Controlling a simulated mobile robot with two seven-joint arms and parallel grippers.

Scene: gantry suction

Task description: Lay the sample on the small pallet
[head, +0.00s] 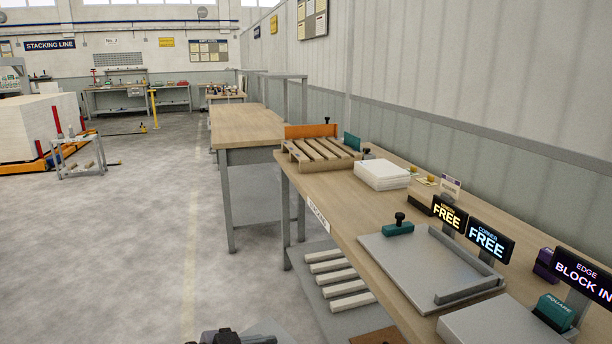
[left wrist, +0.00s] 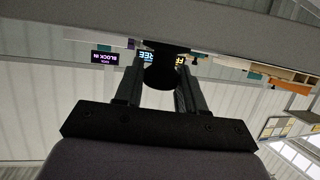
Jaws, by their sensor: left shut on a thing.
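The small pallet (head: 322,149), of light wood slats with an orange board behind it, lies on the far part of the right bench. In the left wrist view my left gripper (left wrist: 160,78) is shut on a dark round knob (left wrist: 162,72). A broad grey surface (left wrist: 70,20) spans the picture beyond the knob; I cannot tell whether it is joined to the knob. No sample can be made out for certain. A dark part of mine shows at the bottom edge of the head view. My right gripper is not identifiable in either view.
A white stack (head: 382,174) lies near the pallet. A grey plate (head: 420,262) with a raised edge and a teal block (head: 398,228) with a black knob lie nearer. Lit signs (head: 487,240) line the bench's wall side. Open floor (head: 140,240) lies left.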

